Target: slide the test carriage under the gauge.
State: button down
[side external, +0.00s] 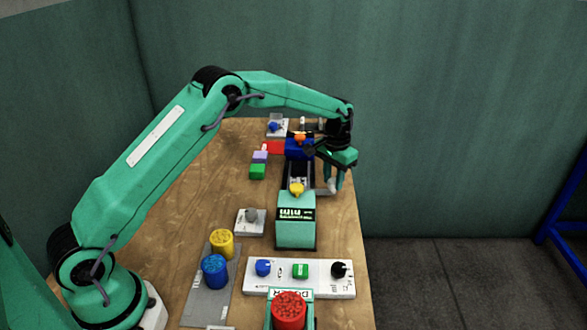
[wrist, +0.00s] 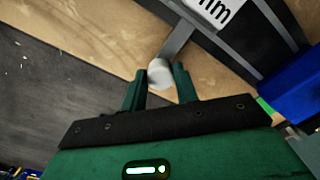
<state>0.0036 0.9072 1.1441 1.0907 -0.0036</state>
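A white knob (wrist: 159,72) sits at the end of a flat grey bar (wrist: 177,40) that reaches out from a dark track (wrist: 285,38). Which part is the test carriage is hard to tell; the bar leads toward a white-labelled piece (wrist: 208,10) on the track. My gripper (wrist: 159,70) points down at the track's right side, with one finger on each side of the knob. Whether the fingers press on it is unclear. In the side external view my gripper (side external: 333,186) partly hides the knob. A green housing with a display (side external: 296,215), perhaps the gauge, stands at the track's near end.
A blue block (side external: 299,149) stands at the track's far end. Green and lilac blocks (side external: 257,172) lie left of it. A grey-knobbed box (side external: 250,222), yellow and blue cylinders (side external: 214,270), a white control panel (side external: 312,279) and a red cylinder (side external: 289,308) are nearer.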

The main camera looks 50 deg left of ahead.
jog(key=shift+s+d+r, duration=0.1)
jog(key=shift+s+d, duration=4.3)
jog(key=shift+d, duration=0.15)
jog(key=c, duration=1.1)
grip_release()
jog(key=shift+o, duration=0.2)
jog(key=shift+a, duration=0.1)
jog(key=shift+r, duration=0.4)
notch_tip(320, 180, up, 7)
